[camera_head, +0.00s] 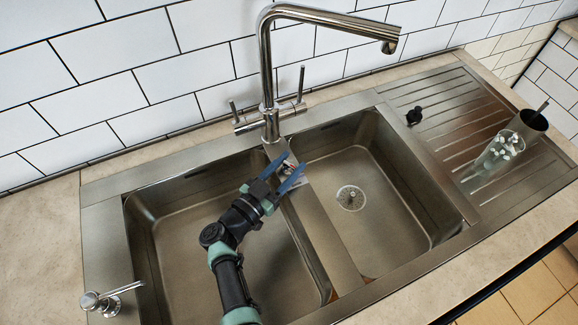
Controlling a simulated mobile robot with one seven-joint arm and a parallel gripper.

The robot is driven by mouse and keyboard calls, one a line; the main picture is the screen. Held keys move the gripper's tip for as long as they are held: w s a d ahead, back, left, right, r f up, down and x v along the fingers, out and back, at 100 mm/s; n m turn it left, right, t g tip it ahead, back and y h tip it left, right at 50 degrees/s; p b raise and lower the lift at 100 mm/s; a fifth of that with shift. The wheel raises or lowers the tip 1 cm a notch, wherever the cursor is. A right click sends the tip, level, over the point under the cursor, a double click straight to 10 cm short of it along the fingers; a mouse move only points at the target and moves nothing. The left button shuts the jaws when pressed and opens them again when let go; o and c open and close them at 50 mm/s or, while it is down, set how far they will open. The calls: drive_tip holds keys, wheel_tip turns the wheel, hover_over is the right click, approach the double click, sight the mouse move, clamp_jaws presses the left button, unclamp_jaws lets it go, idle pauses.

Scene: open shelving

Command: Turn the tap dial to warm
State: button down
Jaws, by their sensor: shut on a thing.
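The tap dial (291,160) shows as a small pale, partly coloured piece on the metal strip between the two basins, just in front of the tap. My gripper (296,164) reaches in from the lower left, its two blue fingers on either side of the dial and shut on it. The fingers hide much of the dial, so its pointer and setting cannot be read. The chrome tap (266,70) stands upright behind it, with a lever on each side and its spout turned to the right.
The left basin (170,225) lies under my arm, and the right basin (375,225) is empty. On the ribbed drainboard (455,130) are a small black knob (414,115), a clear glass (497,152) and a dark cup (530,122). A chrome fitting (107,298) stands at the front left.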

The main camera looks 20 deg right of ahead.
drive_tip(key=m+g+b, duration=0.1)
drive_tip(key=g+b, duration=0.1)
drive_tip(key=m+g+h+b, duration=0.1)
drive_tip(key=b, duration=0.1)
drive_tip(key=m+g+h+b, duration=0.1)
drive_tip(key=g+b, duration=0.1)
drive_tip(key=shift+w+f+m+g+b, duration=0.15)
drive_tip(key=shift+f+m+g+b, duration=0.15)
drive_tip(key=shift+f+m+b, duration=0.1)
drive_tip(key=shift+r+m+g+b, duration=0.15)
drive_tip(key=shift+m+g+b, duration=0.45)
drive_tip(key=shift+g+b, duration=0.5)
drive_tip(key=shift+b, duration=0.4)
drive_tip(key=shift+r+m+g, duration=0.25)
drive_tip(key=shift+m+g, duration=0.05)
drive_tip(key=shift+c, duration=1.8)
unclamp_jaws()
drive_tip(key=shift+a, duration=0.1)
